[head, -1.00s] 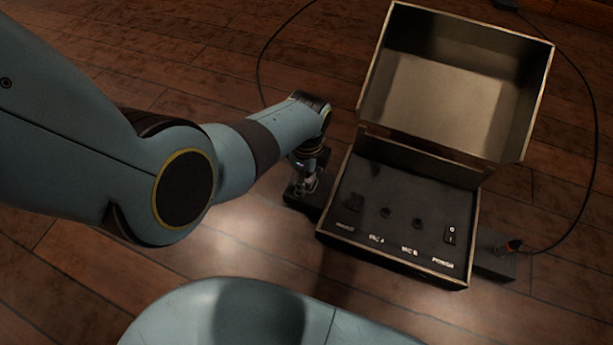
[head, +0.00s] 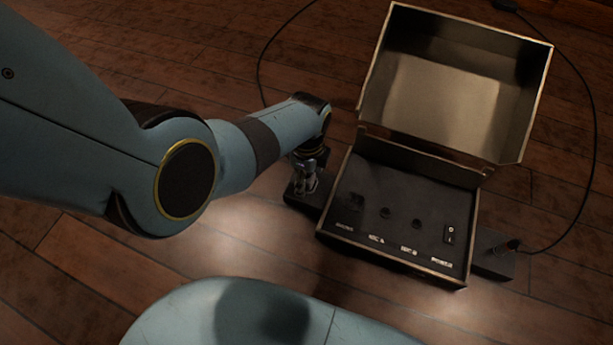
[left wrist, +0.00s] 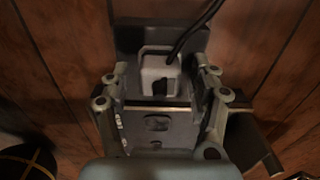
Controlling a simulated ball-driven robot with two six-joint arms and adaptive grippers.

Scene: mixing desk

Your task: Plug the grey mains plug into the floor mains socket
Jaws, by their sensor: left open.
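The grey mains plug (left wrist: 157,75) shows in the left wrist view with a black cable leaving its top. It sits at a dark block (left wrist: 130,40), between the tips of my left gripper (left wrist: 160,82). The jaws are open, one on each side of the plug, with a gap visible. In the head view my left gripper (head: 307,178) points down over a dark block (head: 297,198) at the left side of the open case. The plug is hidden there by the gripper. I cannot tell how far the plug sits in the block. My right gripper is not in view.
The open case (head: 345,237) has a dark panel with sockets and a switch, and its lid (head: 440,90) stands up behind. A second dark block (head: 500,265) with a cabled plug lies at its right. Black cables (head: 260,65) curve over the wooden floor. The floor in front is clear.

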